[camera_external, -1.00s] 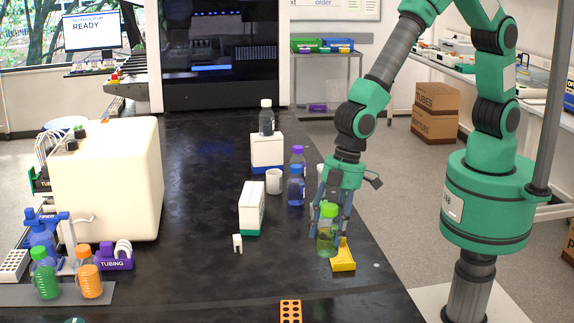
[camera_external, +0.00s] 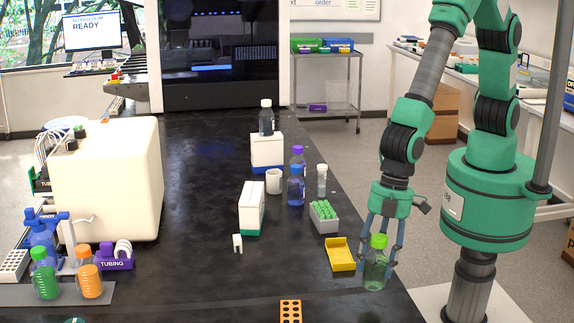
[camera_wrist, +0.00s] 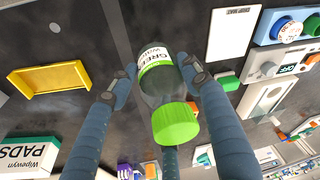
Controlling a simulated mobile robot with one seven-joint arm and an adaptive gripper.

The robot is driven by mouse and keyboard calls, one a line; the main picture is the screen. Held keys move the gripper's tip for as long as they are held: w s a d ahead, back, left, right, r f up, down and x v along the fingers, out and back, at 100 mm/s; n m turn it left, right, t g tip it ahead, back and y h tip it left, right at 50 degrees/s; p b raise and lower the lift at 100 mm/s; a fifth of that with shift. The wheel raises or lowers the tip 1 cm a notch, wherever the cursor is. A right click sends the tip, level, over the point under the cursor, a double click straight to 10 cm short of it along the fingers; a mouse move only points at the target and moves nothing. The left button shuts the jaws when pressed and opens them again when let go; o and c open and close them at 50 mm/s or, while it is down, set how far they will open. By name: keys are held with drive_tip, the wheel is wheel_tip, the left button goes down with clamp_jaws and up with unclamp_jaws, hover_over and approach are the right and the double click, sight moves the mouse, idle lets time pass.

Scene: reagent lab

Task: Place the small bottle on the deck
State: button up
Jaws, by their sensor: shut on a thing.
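A small clear bottle with a green lid (camera_external: 376,268) is between the fingers of my gripper (camera_external: 382,240), near the table's right edge in the external view. In the wrist view the same bottle (camera_wrist: 160,85), with a white label and green band, sits between my two fingertips (camera_wrist: 152,82). My gripper is shut on it. The bottle looks upright in the external view; I cannot tell whether its base touches the black table (camera_external: 200,280). I cannot single out which surface is the deck.
A yellow tray (camera_external: 341,254) lies just left of the bottle, with a rack of green-capped tubes (camera_external: 324,216) behind it. A white box (camera_external: 252,208), mug (camera_external: 273,181) and blue bottle (camera_external: 296,186) stand farther left. A white drip mat (camera_wrist: 232,42) shows in the wrist view.

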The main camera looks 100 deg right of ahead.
drive_tip(key=shift+w, duration=0.15)
drive_tip(key=w+a+f+b, duration=0.1)
drive_tip(key=w+a, duration=0.8)
drive_tip(key=w, duration=0.4)
drive_tip(key=shift+f+b, duration=0.25)
drive_tip(key=shift+b, duration=0.05)
drive_tip(key=shift+s+d+b+x, duration=0.1)
drive_tip(key=shift+s+b+x, duration=0.1)
drive_tip(key=shift+x, duration=0.65)
drive_tip(key=shift+s+d+b+x, duration=0.1)
drive_tip(key=shift+d+b+x, duration=0.05)
drive_tip(key=shift+x, duration=0.65)
drive_tip(key=shift+f, duration=0.2)
drive_tip(key=o, duration=1.3)
drive_tip(key=shift+r, duration=0.1)
